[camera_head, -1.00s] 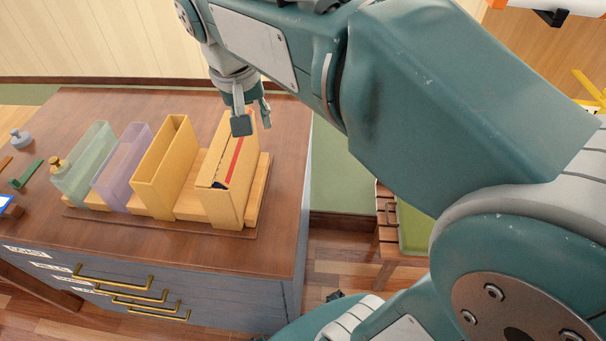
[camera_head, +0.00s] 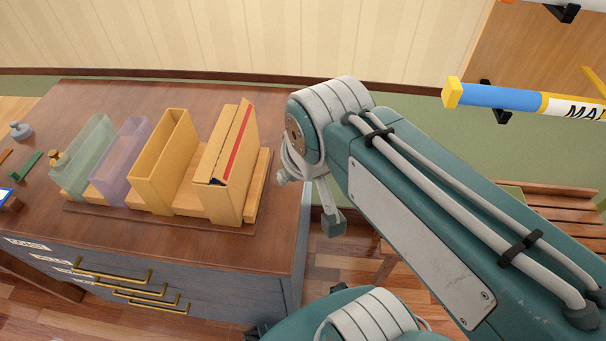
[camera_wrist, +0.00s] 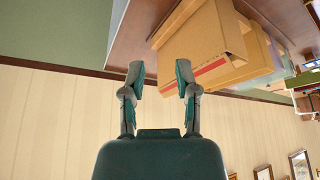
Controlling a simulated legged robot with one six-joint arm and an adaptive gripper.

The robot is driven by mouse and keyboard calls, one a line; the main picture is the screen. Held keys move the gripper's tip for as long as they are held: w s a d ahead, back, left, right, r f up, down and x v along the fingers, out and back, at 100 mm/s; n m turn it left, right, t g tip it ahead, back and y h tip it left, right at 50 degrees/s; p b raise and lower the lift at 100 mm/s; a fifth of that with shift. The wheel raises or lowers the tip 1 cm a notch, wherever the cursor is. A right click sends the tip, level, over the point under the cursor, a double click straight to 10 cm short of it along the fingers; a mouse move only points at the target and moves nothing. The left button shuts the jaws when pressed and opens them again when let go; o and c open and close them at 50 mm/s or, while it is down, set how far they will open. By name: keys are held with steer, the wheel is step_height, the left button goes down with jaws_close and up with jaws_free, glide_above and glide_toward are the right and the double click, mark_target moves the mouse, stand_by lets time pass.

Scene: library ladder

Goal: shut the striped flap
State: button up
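The striped flap (camera_head: 236,144) is a tan cardboard panel with a red stripe, on top of the tall box (camera_head: 230,200) at the right end of the row. It lies along the box's top and looks slightly raised, with a small dark gap at its near end. In the wrist view the red stripe (camera_wrist: 211,67) shows on the box beyond my fingers. My gripper (camera_wrist: 161,76) is open and empty, its two fingers apart. In the head view my gripper (camera_head: 331,215) hangs right of the box, beyond the cabinet's edge, partly hidden by my arm, and apart from the box.
An open yellow holder (camera_head: 160,180), a purple one (camera_head: 117,175) and a green one (camera_head: 78,175) stand left of the box on the wooden cabinet top (camera_head: 150,245). A wooden bench (camera_head: 552,207) stands at right. A blue-and-yellow bar (camera_head: 500,98) sticks out at upper right.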

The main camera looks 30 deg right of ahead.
steer(key=shift+s+d+f+t, duration=0.15)
steer(key=shift+s+f+t, duration=0.15)
steer(key=shift+s+f, duration=0.25)
steer(key=shift+w, duration=0.1)
